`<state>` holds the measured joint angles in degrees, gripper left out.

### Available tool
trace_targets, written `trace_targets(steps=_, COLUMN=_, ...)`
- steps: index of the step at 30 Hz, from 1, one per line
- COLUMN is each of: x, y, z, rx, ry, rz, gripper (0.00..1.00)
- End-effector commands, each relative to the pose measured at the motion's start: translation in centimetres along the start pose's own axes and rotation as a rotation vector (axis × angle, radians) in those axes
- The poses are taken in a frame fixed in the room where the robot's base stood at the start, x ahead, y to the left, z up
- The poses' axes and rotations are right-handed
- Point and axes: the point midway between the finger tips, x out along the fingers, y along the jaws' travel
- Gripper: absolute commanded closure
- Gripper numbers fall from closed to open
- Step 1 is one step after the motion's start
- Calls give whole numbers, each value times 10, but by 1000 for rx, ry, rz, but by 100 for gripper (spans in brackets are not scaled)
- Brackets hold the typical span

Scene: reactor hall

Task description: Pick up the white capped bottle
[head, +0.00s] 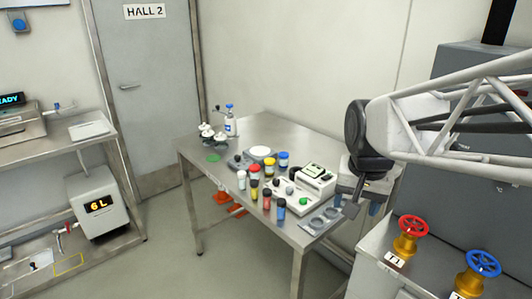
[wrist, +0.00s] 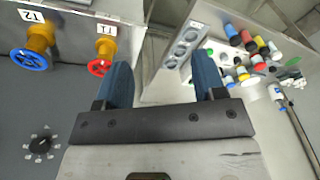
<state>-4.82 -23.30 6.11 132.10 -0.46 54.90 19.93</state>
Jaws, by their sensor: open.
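The white capped bottle (head: 241,180) is a small upright vial at the left end of a slanting row of vials on the steel table in the head view.
Yellow (head: 254,189), red (head: 267,198) and blue (head: 281,207) capped vials stand close to the bottle. A device (head: 317,178) and a grey holder with round recesses (head: 321,220) lie between them and my gripper. Red (head: 413,226) and blue (head: 484,262) valve wheels stand at right.

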Motion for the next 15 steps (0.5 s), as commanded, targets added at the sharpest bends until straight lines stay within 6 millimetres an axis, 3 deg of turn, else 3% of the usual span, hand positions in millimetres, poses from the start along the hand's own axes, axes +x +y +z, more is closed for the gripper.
trace_targets(steps=15, x=21, y=-86, z=-103, rx=209, ry=-50, rz=10, gripper=36)
